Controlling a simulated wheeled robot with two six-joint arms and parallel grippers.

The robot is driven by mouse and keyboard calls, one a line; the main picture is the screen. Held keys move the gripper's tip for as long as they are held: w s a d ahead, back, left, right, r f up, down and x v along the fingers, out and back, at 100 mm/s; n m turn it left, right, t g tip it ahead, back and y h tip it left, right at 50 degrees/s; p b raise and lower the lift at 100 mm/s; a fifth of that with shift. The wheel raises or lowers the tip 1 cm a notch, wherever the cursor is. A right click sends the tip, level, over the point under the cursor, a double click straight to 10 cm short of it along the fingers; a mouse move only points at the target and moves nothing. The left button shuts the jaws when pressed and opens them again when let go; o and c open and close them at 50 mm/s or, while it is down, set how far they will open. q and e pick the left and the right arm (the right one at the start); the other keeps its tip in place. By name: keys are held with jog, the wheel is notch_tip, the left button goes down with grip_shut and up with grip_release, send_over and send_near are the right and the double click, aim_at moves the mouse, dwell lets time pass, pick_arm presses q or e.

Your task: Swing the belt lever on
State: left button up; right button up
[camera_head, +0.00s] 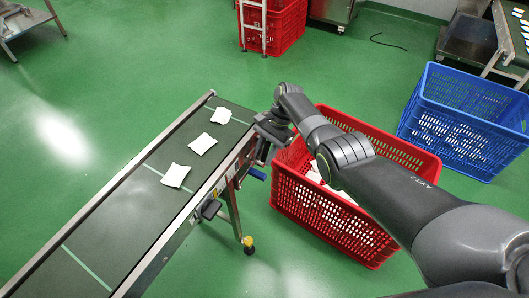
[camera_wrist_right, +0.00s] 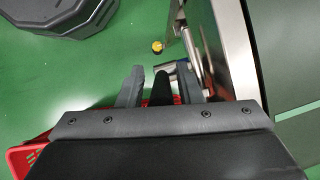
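A conveyor belt (camera_head: 130,215) runs from the lower left to the middle, with a metal side rail. My left gripper is not in view.
Several white packets (camera_head: 175,175) lie on the belt. A red crate (camera_head: 355,232) with white packets stands under my right arm. A blue crate (camera_head: 468,105) stands at the right. A leg with a yellow foot (camera_head: 248,245) supports the belt. Green floor is free at the left.

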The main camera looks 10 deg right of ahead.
jog(key=shift+o, duration=0.6)
jog(key=shift+w+r, duration=0.1)
jog(key=shift+r, duration=0.15)
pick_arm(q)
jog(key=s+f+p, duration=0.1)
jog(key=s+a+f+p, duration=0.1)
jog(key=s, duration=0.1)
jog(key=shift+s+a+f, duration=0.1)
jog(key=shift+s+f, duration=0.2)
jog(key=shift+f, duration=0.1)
pick_arm(e)
jog(key=v, duration=1.7)
jog(key=shift+d, duration=0.1)
